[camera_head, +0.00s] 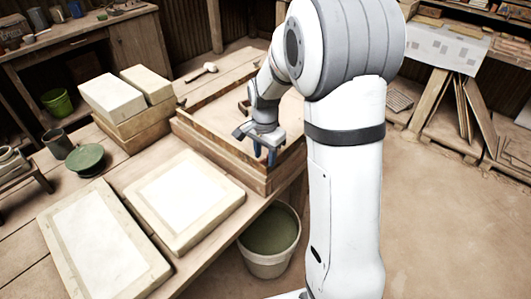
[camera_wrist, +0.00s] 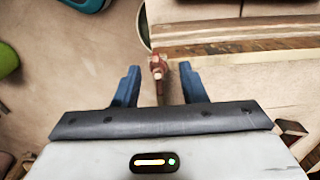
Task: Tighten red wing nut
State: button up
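The red wing nut (camera_wrist: 157,68) shows in the wrist view, beside the edge of a wooden frame (camera_wrist: 240,47). It sits between the tips of my gripper's two blue fingers (camera_wrist: 159,70), with a visible gap on both sides. A thin reddish-brown stem runs down from it in the picture. My gripper is open and holds nothing. In the head view my gripper (camera_head: 265,152) points down at the near side of the wooden press frame (camera_head: 225,152) on the bench. The wing nut cannot be made out in the head view.
A bucket (camera_head: 268,262) stands on the floor below the bench edge. Two pale tile molds (camera_head: 225,205) lie on the near bench. White blocks on wood (camera_head: 112,97) stand left of the frame, and a mallet (camera_head: 202,71) lies behind it.

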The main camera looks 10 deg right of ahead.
aim_at(265, 159)
notch_tip(265, 159, up, 8)
jog(key=shift+f, duration=0.1)
dwell(0.4)
jog(key=s+r+n+t, duration=0.2)
jog(key=s+n, duration=0.9)
jog(key=s, duration=1)
jog(key=shift+s+d+r+t, duration=0.2)
jog(key=shift+s+r+t, duration=0.15)
jog(key=shift+r, duration=0.45)
